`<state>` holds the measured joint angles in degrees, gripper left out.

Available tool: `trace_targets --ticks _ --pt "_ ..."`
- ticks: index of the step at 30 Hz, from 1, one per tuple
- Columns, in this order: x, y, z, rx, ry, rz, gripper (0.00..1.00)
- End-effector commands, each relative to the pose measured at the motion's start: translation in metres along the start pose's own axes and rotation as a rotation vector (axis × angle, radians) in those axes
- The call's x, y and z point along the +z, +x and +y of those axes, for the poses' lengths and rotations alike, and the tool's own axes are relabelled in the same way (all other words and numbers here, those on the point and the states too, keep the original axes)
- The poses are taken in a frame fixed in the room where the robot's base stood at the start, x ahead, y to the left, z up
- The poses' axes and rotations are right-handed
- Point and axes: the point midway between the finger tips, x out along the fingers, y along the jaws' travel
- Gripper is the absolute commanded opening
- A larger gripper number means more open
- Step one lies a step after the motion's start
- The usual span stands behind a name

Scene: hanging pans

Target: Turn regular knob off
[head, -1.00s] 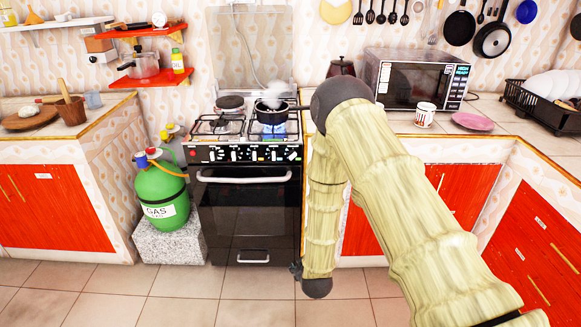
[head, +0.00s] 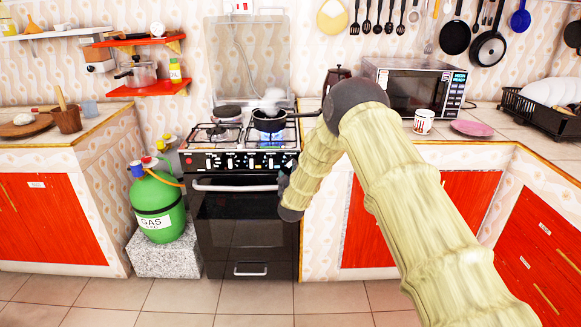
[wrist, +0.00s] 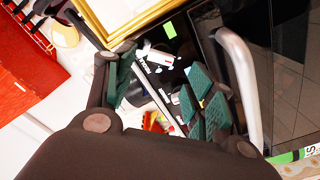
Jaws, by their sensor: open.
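The stove (head: 240,225) has a black front panel with a row of several white knobs (head: 230,162). I cannot tell which one is the regular knob. A blue flame burns under a small steaming pot (head: 268,123) on the right burner. My gripper (head: 284,178) is at the right end of the panel, just in front of it; its fingers are small and partly hidden by my arm there. In the wrist view my gripper (wrist: 163,80) is open, with green pads apart and a white knob (wrist: 158,58) showing between and beyond them, apparently not held.
The oven handle (head: 235,187) runs below the knobs, close to my gripper. A green gas cylinder (head: 156,205) with blue and red parts on top stands on a stone block left of the stove. Counters flank the stove; the floor in front is clear.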

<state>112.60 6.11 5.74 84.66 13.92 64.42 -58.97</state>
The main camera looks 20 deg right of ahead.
Motion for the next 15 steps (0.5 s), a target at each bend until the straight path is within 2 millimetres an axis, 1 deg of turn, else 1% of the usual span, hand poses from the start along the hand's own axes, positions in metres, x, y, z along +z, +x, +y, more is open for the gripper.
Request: trace_targets --ticks 1,6,9,15 --pt "0.0 0.008 0.0 0.002 0.001 0.0 0.54" --pt "0.001 0.032 0.0 0.001 0.001 -0.001 0.54" --pt "0.0 0.042 0.0 0.001 0.002 0.0 0.54" --pt "0.0 0.052 -0.001 -0.001 0.0 0.0 0.54"
